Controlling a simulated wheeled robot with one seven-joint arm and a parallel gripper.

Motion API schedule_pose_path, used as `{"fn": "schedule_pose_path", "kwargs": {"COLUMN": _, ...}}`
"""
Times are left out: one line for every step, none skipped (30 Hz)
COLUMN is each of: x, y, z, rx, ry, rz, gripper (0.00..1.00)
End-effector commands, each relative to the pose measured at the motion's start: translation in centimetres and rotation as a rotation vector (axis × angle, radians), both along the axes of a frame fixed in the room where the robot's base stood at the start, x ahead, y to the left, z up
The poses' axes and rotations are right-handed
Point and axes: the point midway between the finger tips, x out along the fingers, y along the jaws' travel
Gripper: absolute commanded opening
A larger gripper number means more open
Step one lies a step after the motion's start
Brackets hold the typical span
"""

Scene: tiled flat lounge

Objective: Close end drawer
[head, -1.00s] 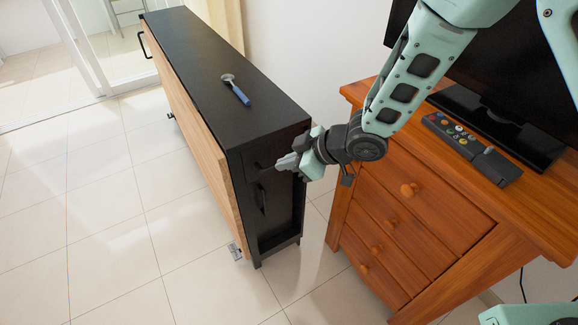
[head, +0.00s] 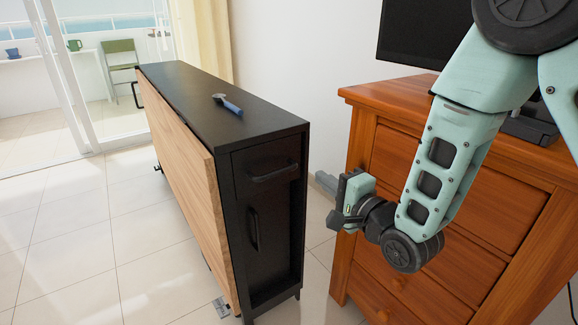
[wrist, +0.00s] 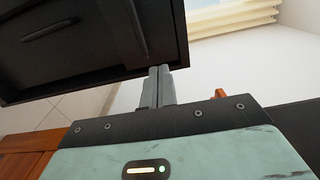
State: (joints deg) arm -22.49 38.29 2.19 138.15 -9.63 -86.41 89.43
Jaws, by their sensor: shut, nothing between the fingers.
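The black cabinet (head: 222,95) with a wooden front stands left of centre. The end drawer (head: 262,157) is at the top of its narrow end and has a dark bar handle (head: 274,172). Its face looks about flush with the cabinet frame, though a small gap is hard to tell. My gripper (head: 324,181) is shut and empty, to the right of that end, apart from the handle. Contact cannot be told.
An orange wooden chest of drawers (head: 400,102) stands close behind my arm on the right, with a screen (head: 420,35) above it. A blue-handled utensil (head: 229,104) lies on the cabinet top. The cabinet has a lower door handle (head: 254,230). Tiled floor (head: 85,250) at left is clear.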

Motion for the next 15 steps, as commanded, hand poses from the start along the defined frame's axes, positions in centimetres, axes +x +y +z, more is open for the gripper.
{"fn": "schedule_pose_path", "kwargs": {"x": 0.5, "y": 0.5, "z": 0.0, "rx": 0.000, "ry": -0.001, "rz": 0.002, "gripper": 0.00}}
{"fn": "schedule_pose_path", "kwargs": {"x": 0.9, "y": 0.7, "z": 0.0, "rx": 0.000, "ry": -0.002, "rz": 0.003, "gripper": 0.00}}
{"fn": "schedule_pose_path", "kwargs": {"x": 1.5, "y": 1.2, "z": 0.0, "rx": 0.000, "ry": -0.002, "rz": 0.004, "gripper": 0.00}}
{"fn": "schedule_pose_path", "kwargs": {"x": 1.9, "y": 1.5, "z": 0.0, "rx": 0.000, "ry": -0.004, "rz": 0.005, "gripper": 0.00}}
{"fn": "schedule_pose_path", "kwargs": {"x": 2.4, "y": 1.8, "z": -0.1, "rx": -0.001, "ry": -0.003, "rz": 0.005, "gripper": 0.00}}
{"fn": "schedule_pose_path", "kwargs": {"x": 3.1, "y": 2.3, "z": 0.0, "rx": -0.001, "ry": -0.004, "rz": 0.004, "gripper": 0.00}}
{"fn": "schedule_pose_path", "kwargs": {"x": 3.7, "y": 2.7, "z": 0.0, "rx": -0.001, "ry": -0.003, "rz": 0.004, "gripper": 0.00}}
{"fn": "schedule_pose_path", "kwargs": {"x": 4.2, "y": 3.1, "z": -0.1, "rx": -0.001, "ry": -0.003, "rz": 0.005, "gripper": 0.00}}
{"fn": "schedule_pose_path", "kwargs": {"x": 4.9, "y": 3.5, "z": -0.1, "rx": -0.001, "ry": -0.003, "rz": 0.005, "gripper": 0.00}}
{"fn": "schedule_pose_path", "kwargs": {"x": 5.4, "y": 3.8, "z": -0.1, "rx": -0.002, "ry": -0.003, "rz": 0.004, "gripper": 0.00}}
{"fn": "schedule_pose_path", "kwargs": {"x": 5.9, "y": 4.2, "z": -0.1, "rx": -0.002, "ry": -0.004, "rz": 0.004, "gripper": 0.00}}
{"fn": "schedule_pose_path", "kwargs": {"x": 6.6, "y": 4.7, "z": -0.2, "rx": -0.003, "ry": -0.002, "rz": 0.005, "gripper": 0.00}}
{"fn": "schedule_pose_path", "kwargs": {"x": 7.0, "y": 5.0, "z": -0.2, "rx": -0.002, "ry": -0.003, "rz": 0.005, "gripper": 0.00}}
{"fn": "schedule_pose_path", "kwargs": {"x": 7.5, "y": 5.3, "z": -0.1, "rx": -0.002, "ry": -0.003, "rz": 0.005, "gripper": 0.00}}
{"fn": "schedule_pose_path", "kwargs": {"x": 8.1, "y": 5.7, "z": -0.1, "rx": -0.003, "ry": -0.003, "rz": 0.005, "gripper": 0.00}}
